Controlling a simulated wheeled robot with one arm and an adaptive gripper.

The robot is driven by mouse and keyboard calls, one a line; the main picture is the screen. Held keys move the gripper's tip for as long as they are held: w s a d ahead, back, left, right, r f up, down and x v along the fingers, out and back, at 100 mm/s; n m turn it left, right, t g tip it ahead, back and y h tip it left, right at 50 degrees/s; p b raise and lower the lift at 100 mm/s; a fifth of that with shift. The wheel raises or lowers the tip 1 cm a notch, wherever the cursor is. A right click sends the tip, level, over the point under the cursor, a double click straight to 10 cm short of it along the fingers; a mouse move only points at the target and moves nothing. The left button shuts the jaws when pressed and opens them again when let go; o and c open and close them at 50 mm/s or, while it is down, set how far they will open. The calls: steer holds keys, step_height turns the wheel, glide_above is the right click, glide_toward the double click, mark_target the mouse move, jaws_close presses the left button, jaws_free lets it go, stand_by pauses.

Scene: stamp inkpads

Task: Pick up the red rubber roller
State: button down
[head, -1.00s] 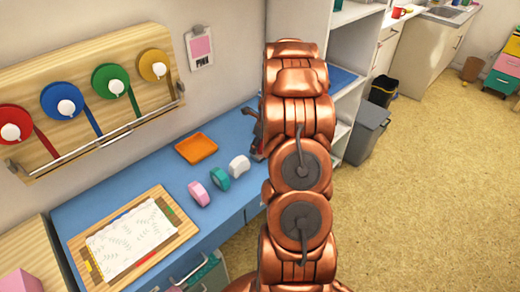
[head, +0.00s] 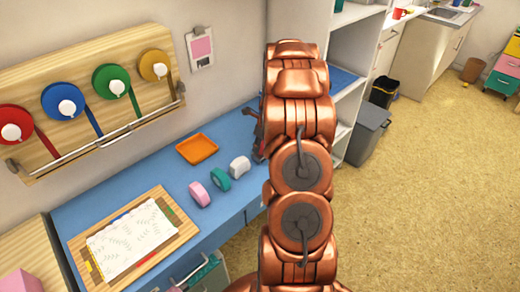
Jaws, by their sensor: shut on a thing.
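My gripper (head: 257,138) shows only in part, as a dark piece at the left edge of my copper arm, over the right end of the blue table (head: 150,172). My arm hides most of it. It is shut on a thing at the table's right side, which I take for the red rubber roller. The roller itself is almost wholly hidden behind my arm, and I cannot tell whether it touches the table.
A white roll (head: 239,166), a green roll (head: 220,179) and a pink roll (head: 199,194) stand left of my gripper. An orange tray (head: 197,149) lies behind them. A wooden board with paper (head: 133,240) lies front left. A white shelf (head: 350,60) stands to the right.

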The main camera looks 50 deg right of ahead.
steer(key=shift+r, duration=0.15)
step_height(320, 180, up, 8)
steer(key=shift+r+b, duration=0.15)
steer(key=shift+b, duration=1.1)
steer(key=shift+r, duration=0.75)
